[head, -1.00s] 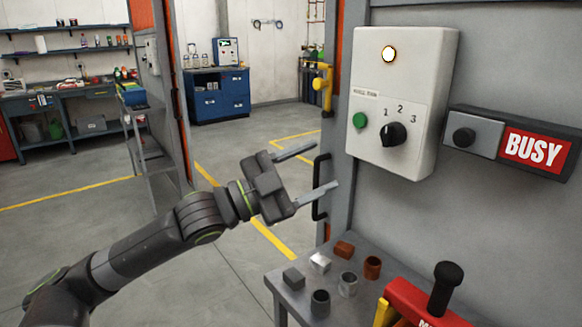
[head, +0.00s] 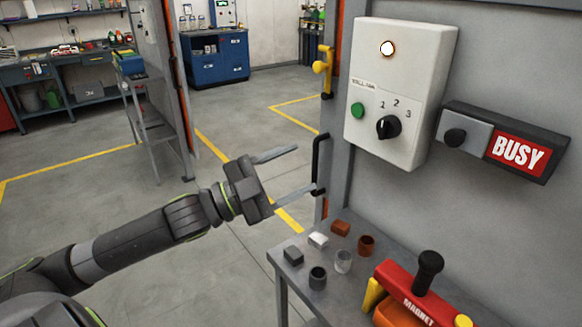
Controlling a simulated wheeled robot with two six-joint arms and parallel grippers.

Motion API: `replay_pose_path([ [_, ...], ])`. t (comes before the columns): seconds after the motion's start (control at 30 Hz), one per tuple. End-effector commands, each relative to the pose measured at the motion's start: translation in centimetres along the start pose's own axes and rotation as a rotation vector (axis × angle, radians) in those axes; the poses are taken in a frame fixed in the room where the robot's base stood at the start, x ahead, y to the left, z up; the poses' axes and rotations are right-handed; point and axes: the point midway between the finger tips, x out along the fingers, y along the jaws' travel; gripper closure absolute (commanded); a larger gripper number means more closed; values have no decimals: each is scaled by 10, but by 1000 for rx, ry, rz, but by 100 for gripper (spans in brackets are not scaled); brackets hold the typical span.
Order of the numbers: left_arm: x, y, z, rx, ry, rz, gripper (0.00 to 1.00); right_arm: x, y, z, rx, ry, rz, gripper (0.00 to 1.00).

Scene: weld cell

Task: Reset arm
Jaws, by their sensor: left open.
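My left gripper (head: 288,175) is open and empty, its two fingers spread apart and pointing right. It hangs in the air in front of the black door handle (head: 319,164), with the lower fingertip close to the handle in the picture; I cannot tell whether they touch. My left arm reaches in from the lower left. My right gripper is not in view.
A control box (head: 401,92) with a lit lamp, green button and black knob is on the grey wall, beside a BUSY sign (head: 516,152). A small table (head: 298,254) holds several small blocks and cups. A red magnet tool (head: 415,293) stands at the lower right.

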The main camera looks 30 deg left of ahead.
Motion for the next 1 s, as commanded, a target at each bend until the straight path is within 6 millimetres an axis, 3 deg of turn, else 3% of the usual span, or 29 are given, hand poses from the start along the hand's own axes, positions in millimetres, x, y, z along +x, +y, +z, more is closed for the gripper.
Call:
replay_pose_path([
  [0.37,0,0,1,-1,-2,-1,40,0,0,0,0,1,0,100],
  [0.47,-1,-2,15,-11,-30,-18,40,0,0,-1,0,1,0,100],
  [0.57,-8,-7,56,-42,-114,-67,40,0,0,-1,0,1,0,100],
  [0.77,-56,5,193,-150,-408,-194,40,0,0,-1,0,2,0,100],
  [0.87,-94,29,257,-211,-562,-240,40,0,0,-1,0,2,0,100],
  [1.0,-154,80,330,-301,-773,-278,40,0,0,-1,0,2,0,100],
])
